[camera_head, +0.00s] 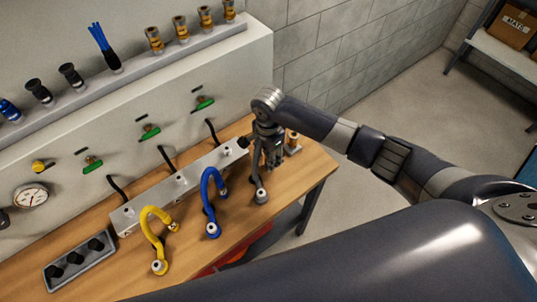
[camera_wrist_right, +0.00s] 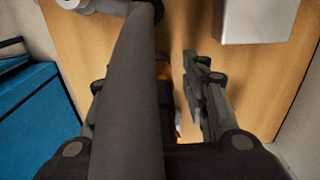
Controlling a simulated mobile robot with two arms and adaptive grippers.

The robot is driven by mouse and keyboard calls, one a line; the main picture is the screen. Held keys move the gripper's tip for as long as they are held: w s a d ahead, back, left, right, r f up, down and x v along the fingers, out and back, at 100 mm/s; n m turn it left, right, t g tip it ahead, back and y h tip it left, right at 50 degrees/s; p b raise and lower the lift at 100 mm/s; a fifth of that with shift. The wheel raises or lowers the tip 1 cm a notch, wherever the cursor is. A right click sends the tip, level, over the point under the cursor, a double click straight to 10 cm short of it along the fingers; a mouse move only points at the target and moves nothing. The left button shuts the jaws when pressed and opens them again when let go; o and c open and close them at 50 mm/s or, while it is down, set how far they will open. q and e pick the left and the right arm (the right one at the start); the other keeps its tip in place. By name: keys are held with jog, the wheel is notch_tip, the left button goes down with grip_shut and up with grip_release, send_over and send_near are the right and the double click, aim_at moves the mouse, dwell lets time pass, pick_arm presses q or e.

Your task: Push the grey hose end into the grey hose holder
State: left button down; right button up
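The grey hose (camera_head: 259,180) rises from a round silver base on the table's right side to my right gripper (camera_head: 272,160). In the right wrist view the hose (camera_wrist_right: 140,90) runs through the middle, in front of the left finger. The gripper's other finger (camera_wrist_right: 205,90) stands to its right, with a gap beside the hose. The hose end is hidden at the gripper, and I cannot tell whether it is held. A black piece (camera_head: 243,142) shows just left of the gripper. I cannot make out which part is the grey hose holder. My left gripper is not in view.
A metal rail (camera_head: 150,206) runs along the table behind the yellow hose (camera_head: 147,222) and blue hose (camera_head: 207,190). A small stand with a brass fitting (camera_head: 293,141) is right of the gripper. A grey tray (camera_head: 82,262) lies front left.

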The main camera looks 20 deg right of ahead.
jog(key=shift+r, duration=0.1)
notch_tip(320, 180, up, 12)
jog(key=shift+f, duration=0.1)
dwell(0.5)
dwell(0.4)
